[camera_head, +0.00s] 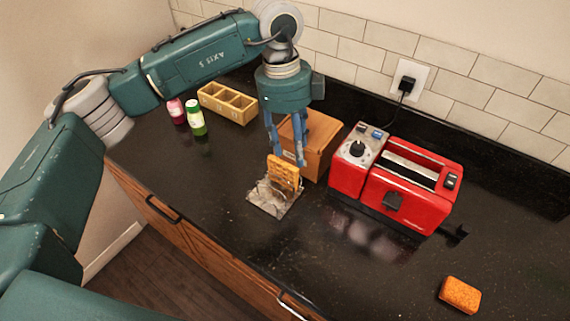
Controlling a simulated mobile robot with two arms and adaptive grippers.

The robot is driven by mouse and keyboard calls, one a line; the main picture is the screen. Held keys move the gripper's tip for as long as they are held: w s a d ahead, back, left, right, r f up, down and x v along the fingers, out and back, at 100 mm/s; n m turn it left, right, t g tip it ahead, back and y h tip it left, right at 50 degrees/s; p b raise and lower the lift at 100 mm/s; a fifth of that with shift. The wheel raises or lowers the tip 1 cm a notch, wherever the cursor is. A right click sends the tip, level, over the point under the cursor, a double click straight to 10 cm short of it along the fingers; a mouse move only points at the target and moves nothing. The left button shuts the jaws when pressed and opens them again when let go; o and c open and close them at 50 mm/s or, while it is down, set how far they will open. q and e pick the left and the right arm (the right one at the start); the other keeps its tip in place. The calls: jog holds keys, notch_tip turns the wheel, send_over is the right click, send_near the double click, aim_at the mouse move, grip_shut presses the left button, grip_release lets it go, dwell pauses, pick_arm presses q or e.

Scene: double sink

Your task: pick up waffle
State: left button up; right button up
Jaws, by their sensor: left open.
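A golden-brown waffle (284,173) stands tilted up on a grey, crumpled-looking square plate or sheet (271,199) on the black counter. My left gripper (287,160) comes down from above with its blue fingers open around the upper part of the waffle. Whether the fingers touch the waffle cannot be told. A second orange-brown piece (460,294), a waffle or a sponge, lies flat at the lower right of the counter. My right gripper is not in view.
A red toaster (410,190) with a dial unit stands right of the gripper. A wooden box (318,146) sits close behind the fingers. A yellow divided tray (228,103) and two small bottles (195,118) stand at the back left. The front middle counter is clear.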

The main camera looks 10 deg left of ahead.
pick_arm(q)
jog(key=a+n+y, duration=0.1)
jog(key=a, duration=0.3)
jog(key=p, duration=0.2)
send_over(282, 164)
notch_tip(282, 164, down, 4)
notch_tip(282, 164, down, 4)
jog(key=p, duration=0.3)
jog(key=shift+f, duration=0.65)
jog(key=c, duration=1)
